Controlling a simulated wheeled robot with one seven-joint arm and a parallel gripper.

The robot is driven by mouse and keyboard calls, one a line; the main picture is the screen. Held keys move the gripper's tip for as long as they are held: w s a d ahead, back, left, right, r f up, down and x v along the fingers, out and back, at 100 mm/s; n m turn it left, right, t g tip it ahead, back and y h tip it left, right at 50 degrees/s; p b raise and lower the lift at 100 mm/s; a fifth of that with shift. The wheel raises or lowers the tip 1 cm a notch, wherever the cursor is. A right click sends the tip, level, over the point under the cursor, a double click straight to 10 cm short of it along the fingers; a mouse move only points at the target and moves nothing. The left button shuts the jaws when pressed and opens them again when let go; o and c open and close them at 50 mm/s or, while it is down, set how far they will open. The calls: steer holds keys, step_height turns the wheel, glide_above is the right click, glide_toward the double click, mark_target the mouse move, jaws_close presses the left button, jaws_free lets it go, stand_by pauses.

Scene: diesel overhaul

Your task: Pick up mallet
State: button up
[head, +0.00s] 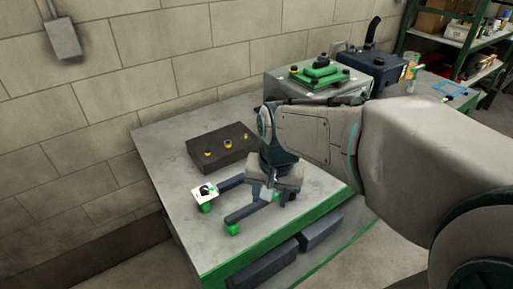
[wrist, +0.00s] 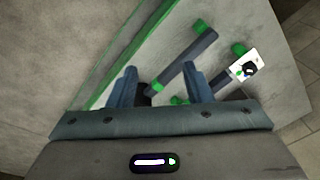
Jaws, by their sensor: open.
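My gripper (head: 274,194) points down over the grey workbench, with its two fingers apart. In the wrist view the fingers (wrist: 160,72) stand either side of the near green end of a dark bar (wrist: 186,59). A small dark shape (wrist: 146,96) shows low between the fingers, partly hidden. I cannot tell whether it is the mallet; no mallet can be clearly made out. Two dark bars with green ends lie on the bench, the front one (head: 250,212) and the back one (head: 231,183). Nothing is seen held.
A dark block (head: 221,148) with several yellowish pegs sits behind the bars. A white card (head: 204,193) with a black mark is by the back bar's left end. Green-topped equipment (head: 318,74) stands at the back right. The bench's left side (head: 160,170) is clear.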

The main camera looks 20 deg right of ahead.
mark_target(259, 202)
steer(key=w+d+f+m+g, duration=0.1)
steer(key=w+f+m, duration=0.1)
steer(key=w+m, duration=0.7)
step_height(259, 202, down, 8)
steer(key=shift+r, duration=0.1)
steer(key=shift+w+a+f, duration=0.1)
steer(key=shift+a+f, duration=0.1)
steer(key=shift+f, duration=1.2)
steer(key=shift+a+f, duration=0.2)
steer(key=shift+f, duration=1.15)
jaws_close()
steer(key=shift+r, duration=0.1)
